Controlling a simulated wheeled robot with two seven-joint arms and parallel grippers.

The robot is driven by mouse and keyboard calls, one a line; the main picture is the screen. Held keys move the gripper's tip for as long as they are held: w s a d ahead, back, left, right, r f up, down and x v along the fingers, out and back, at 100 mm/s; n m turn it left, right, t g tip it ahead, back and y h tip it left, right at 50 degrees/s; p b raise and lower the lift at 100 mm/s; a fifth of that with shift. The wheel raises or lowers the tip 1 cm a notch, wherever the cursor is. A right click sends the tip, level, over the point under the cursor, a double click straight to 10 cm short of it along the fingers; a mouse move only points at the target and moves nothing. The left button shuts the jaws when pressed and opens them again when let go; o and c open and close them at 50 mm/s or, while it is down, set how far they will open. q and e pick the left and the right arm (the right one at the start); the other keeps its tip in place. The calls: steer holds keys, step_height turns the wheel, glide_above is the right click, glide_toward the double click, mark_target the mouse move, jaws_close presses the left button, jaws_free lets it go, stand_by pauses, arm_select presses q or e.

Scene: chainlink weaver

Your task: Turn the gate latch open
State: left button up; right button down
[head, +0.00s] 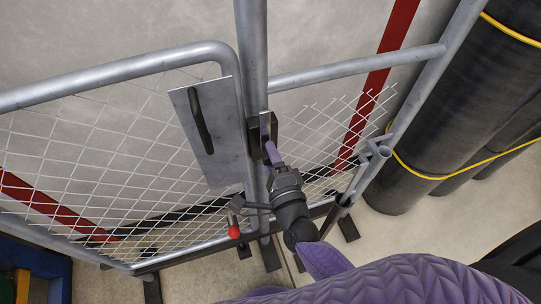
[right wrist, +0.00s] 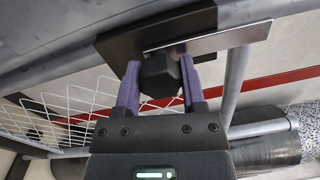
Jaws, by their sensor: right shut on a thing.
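The gate (head: 130,68) is a grey tube frame with wire mesh, on the left of an upright post (head: 252,45). The gate latch (head: 265,124) is at the post, with a dark backing plate and a flat metal bar (right wrist: 212,39) in the right wrist view. A black faceted knob (right wrist: 160,76) sits below the bar. My right gripper (head: 271,152) reaches up to the latch. Its purple fingers (right wrist: 160,68) are shut on the knob, one on each side. The knob is mostly hidden in the head view. My left gripper is not in view.
A metal plate with a dark handle (head: 202,121) is on the gate beside the latch. A red-tipped lever (head: 234,231) is low, close to my right wrist. Black rolls (head: 455,110) with yellow bands stand at the right. Fixed mesh (head: 325,125) lies right of the post.

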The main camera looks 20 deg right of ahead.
stand_by(0.4)
steer(key=c, duration=0.6)
jaws_free()
steer(key=o, duration=0.4)
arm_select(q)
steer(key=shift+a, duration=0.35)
arm_select(e)
steer(key=shift+s, duration=0.1)
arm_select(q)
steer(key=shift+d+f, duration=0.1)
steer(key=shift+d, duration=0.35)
arm_select(e)
steer(key=s, duration=0.9)
steer(key=shift+s+d+f, duration=0.15)
steer(key=shift+s+f, duration=0.05)
steer(key=shift+s, duration=0.15)
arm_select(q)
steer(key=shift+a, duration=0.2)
